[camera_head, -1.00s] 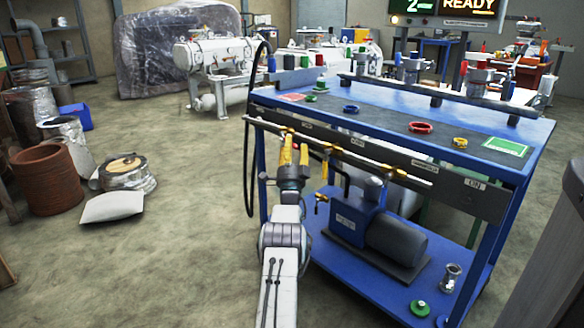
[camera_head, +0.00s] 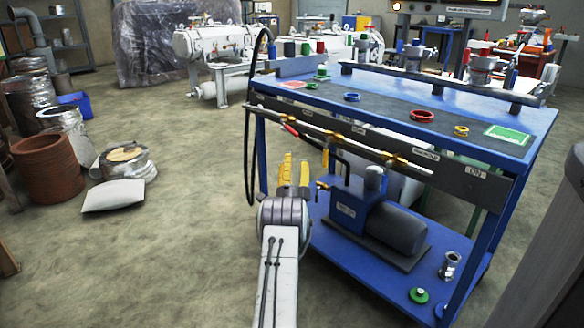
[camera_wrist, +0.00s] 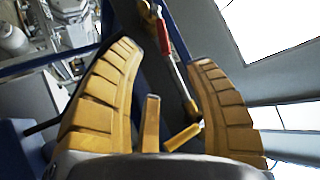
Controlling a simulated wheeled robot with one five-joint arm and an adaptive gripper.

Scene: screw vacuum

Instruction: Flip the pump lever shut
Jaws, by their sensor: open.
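A lever with a red handle (camera_head: 290,129) is on the left part of the brass pipe along the front of the blue cart. It also shows in the wrist view as a red grip (camera_wrist: 162,38) on a pale bar, running between and beyond my fingers. A yellow piece (camera_head: 325,156) hangs below the pipe. I cannot tell which is the pump lever, as the labels are too small to read. My gripper (camera_head: 296,165) is open, yellow fingers up, below and in front of the rail. In the wrist view my gripper (camera_wrist: 164,56) holds nothing visible.
The blue cart (camera_head: 330,243) carries a pump with a dark motor (camera_head: 397,228) on its lower shelf. A black hose (camera_head: 249,150) hangs at its left corner. A brown pot (camera_head: 47,168) and a pale sack (camera_head: 112,195) lie left. The floor between is clear.

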